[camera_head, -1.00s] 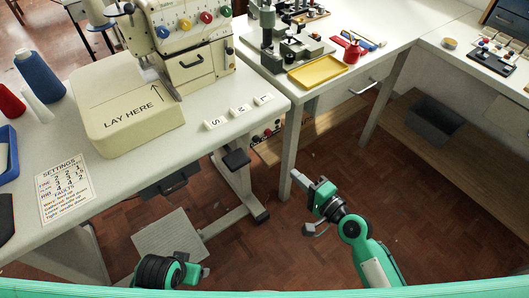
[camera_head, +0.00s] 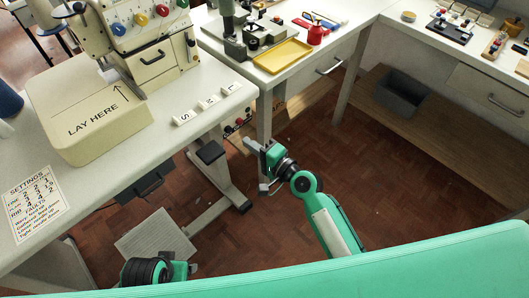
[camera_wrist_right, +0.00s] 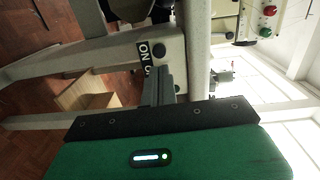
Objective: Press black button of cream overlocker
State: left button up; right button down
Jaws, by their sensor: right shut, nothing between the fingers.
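The cream overlocker (camera_head: 143,38) stands on the left table, with a row of coloured dials and a bed marked LAY HERE. Below that table's right end, a small panel with coloured buttons (camera_head: 237,125) shows in part; I cannot pick out the black one there. My right gripper (camera_head: 256,146) is shut and empty, low in front of the table legs, near the panel.
White cards (camera_head: 207,103) lie at the table's right edge, and a settings sheet (camera_head: 34,203) on the left. A grey metal leg (camera_head: 220,170) and a pedal plate (camera_head: 155,236) stand below. A yellow tray (camera_head: 283,56) is on the back table. The floor to the right is clear.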

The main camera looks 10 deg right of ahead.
aim_at(230, 128)
jog(key=x, duration=0.5)
jog(key=shift+w+a+f, duration=0.1)
jog(key=shift+w+a, duration=0.05)
jog(key=shift+w, duration=0.05)
jog(key=shift+w+a, duration=0.1)
jog(key=shift+w+a, duration=0.4)
jog(key=shift+w, duration=0.15)
jog(key=shift+w+r, duration=0.1)
jog(key=shift+r, duration=0.15)
jog(key=shift+a, duration=0.1)
jog(key=shift+r, duration=0.1)
